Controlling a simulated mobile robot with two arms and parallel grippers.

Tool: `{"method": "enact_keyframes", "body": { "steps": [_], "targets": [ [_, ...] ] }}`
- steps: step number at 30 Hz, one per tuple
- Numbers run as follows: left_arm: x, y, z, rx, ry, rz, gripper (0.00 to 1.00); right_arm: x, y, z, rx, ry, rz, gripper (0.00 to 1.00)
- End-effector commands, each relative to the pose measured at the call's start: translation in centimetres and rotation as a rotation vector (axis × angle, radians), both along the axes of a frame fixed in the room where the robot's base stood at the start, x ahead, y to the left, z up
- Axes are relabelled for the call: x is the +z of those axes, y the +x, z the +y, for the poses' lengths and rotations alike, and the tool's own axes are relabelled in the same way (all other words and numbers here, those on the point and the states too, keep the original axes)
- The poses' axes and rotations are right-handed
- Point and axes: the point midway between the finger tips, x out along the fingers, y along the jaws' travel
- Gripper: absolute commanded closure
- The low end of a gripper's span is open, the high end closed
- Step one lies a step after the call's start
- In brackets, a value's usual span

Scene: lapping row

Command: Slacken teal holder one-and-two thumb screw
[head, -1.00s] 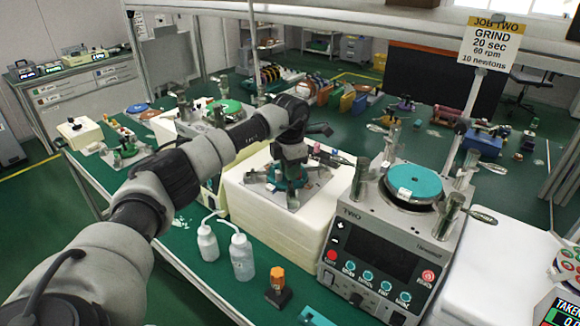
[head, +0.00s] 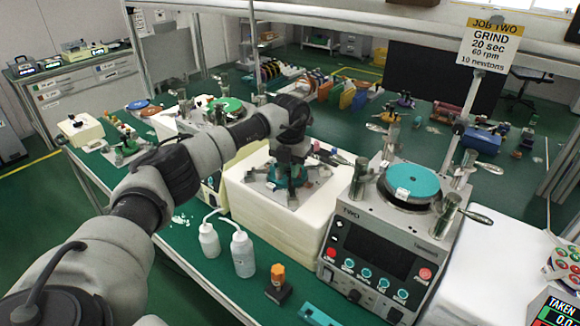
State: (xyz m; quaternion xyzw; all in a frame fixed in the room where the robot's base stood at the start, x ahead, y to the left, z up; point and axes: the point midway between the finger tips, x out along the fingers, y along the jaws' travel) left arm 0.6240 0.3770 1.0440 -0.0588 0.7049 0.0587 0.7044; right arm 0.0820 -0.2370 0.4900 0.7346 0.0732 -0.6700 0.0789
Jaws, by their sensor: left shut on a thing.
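The teal holder (head: 284,176) stands on a metal plate on top of a cream block, left of the grinder marked TWO. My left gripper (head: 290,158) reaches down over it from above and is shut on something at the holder. The thing between the fingers is hidden by the gripper and wrist; it may be a thumb screw, but I cannot make it out. Small coloured knobs (head: 316,149) show just right of the gripper. My right gripper is not in view.
The grinder (head: 375,252) with a teal disc (head: 411,182) stands close on the right. Two white bottles (head: 242,254) and an orange-topped item (head: 277,276) stand in front of the cream block (head: 262,215). A JOB TWO sign (head: 489,45) hangs at upper right.

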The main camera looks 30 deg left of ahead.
Motion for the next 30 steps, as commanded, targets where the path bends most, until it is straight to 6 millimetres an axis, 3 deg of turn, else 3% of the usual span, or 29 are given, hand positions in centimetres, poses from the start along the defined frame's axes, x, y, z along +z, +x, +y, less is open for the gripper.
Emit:
{"method": "enact_keyframes", "body": {
  "steps": [17,18,20,30],
  "targets": [
    [0.06,0.03,-0.01,0.033,-0.001,-0.002,1.0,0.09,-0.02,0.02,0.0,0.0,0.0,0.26],
    [0.06,0.03,-0.01,0.032,-0.001,-0.002,0.75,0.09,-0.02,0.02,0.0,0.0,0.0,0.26],
    [0.06,0.03,-0.01,0.032,-0.001,-0.002,0.67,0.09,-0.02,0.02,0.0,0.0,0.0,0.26],
    [0.43,0.06,-0.01,0.032,0.0,-0.003,0.67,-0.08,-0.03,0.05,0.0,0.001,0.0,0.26]
  ]
}}
